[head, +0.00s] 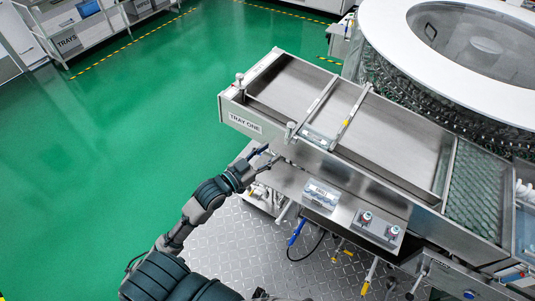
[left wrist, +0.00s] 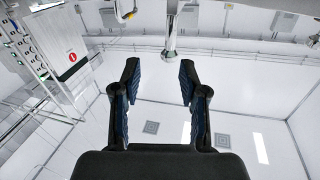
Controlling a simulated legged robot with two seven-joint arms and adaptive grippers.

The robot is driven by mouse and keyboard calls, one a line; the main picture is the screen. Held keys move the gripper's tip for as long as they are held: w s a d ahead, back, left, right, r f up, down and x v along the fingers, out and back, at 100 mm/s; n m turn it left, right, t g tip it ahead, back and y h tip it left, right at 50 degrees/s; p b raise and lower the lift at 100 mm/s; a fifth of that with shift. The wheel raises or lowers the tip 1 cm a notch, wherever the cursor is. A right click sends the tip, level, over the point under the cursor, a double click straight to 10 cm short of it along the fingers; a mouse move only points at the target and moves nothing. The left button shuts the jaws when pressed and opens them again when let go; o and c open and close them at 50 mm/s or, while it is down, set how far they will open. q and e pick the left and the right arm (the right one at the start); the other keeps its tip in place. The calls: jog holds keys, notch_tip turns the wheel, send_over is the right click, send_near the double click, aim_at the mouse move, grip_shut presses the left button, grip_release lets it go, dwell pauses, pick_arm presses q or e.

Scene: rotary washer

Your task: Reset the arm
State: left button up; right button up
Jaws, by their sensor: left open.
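My left arm (head: 205,200) reaches up from the bottom left of the head view. My left gripper (head: 268,157) is beside the near side of the steel machine, below the "TRAY ONE" label (head: 244,122). In the left wrist view the left gripper (left wrist: 160,80) has its two fingers spread apart with nothing between them. That view looks toward a white wall and ceiling area. I cannot tell whether the gripper touches the machine edge. My right gripper does not show.
The long steel tray (head: 300,85) crosses the head view, with a control box with two knobs (head: 377,226) on its near ledge. Open green floor (head: 110,150) lies left; shelving (head: 75,30) stands behind.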

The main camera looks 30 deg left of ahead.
pick_arm(q)
jog(key=s+d+f+n+g+y, duration=0.1)
jog(key=s+f+g+y, duration=0.15)
jog(key=f, duration=0.55)
jog(key=s+d+f+g+y, duration=0.1)
jog(key=s+f+g, duration=0.25)
jog(key=f, duration=0.45)
jog(key=s+d+f+n+g+y, duration=0.1)
jog(key=s+f+g, duration=0.3)
jog(key=s+f, duration=0.3)
jog(key=s+d+f+n+g+y, duration=0.1)
jog(key=s+f+g, duration=0.3)
jog(key=s, duration=0.6)
notch_tip(320, 180, down, 29)
jog(key=s+b, duration=0.2)
jog(key=s+a+f+g, duration=0.1)
jog(key=s+a+f, duration=0.1)
jog(key=s+f, duration=0.7)
jog(key=s+a+f+g+b, duration=0.1)
jog(key=s+f, duration=0.8)
jog(key=shift+a+f+y, duration=0.15)
jog(key=shift+a+y, duration=0.2)
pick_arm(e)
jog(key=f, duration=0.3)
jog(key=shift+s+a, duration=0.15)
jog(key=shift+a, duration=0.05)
